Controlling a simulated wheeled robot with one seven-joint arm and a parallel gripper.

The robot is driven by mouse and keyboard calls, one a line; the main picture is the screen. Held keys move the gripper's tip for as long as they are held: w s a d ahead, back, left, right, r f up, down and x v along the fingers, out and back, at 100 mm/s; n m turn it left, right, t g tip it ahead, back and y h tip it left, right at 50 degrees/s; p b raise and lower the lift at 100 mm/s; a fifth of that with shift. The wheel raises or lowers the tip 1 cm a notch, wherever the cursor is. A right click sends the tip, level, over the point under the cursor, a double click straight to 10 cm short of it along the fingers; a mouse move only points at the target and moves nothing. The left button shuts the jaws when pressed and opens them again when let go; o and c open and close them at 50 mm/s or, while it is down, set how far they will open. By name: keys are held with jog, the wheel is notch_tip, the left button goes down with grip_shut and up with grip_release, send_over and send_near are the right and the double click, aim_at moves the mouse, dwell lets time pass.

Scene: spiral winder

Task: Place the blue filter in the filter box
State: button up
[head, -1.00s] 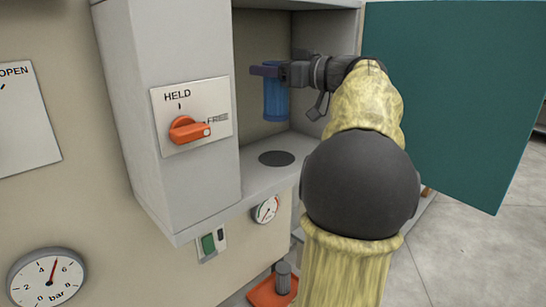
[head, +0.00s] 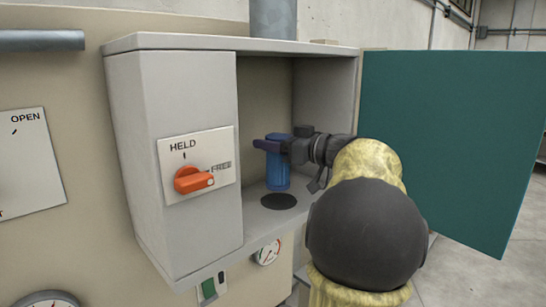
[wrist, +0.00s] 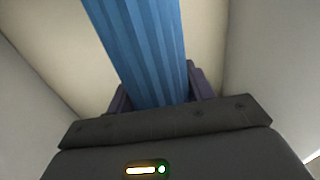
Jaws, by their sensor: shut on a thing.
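The blue filter (head: 277,172) is a ribbed upright cylinder inside the open filter box (head: 300,47). It also fills the upper middle of the wrist view (wrist: 142,45). My gripper (head: 271,145) is shut on the blue filter near its top, reaching in from the right. A dark round spot (head: 279,201) lies on the box floor just below the filter. The filter's lower end appears close above or at the box floor behind this spot; I cannot tell whether it touches.
The box's green door (head: 450,145) stands open at the right. An orange knob (head: 193,180) on the left panel points toward FREE. The panel walls bound the opening at left and right. A gauge (head: 267,252) sits below the box.

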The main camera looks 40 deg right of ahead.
aim_at(273, 157)
jog(key=shift+f+p, duration=0.45)
jog(key=shift+f, duration=1.45)
jog(key=o, duration=1)
jog(key=shift+s, duration=0.1)
jog(key=shift+o, duration=0.2)
jog(key=shift+f, duration=0.1)
jog(key=b+v, duration=0.4)
jog(key=v, duration=0.8)
jog(key=shift+b, duration=0.4)
jog(key=shift+d, duration=0.1)
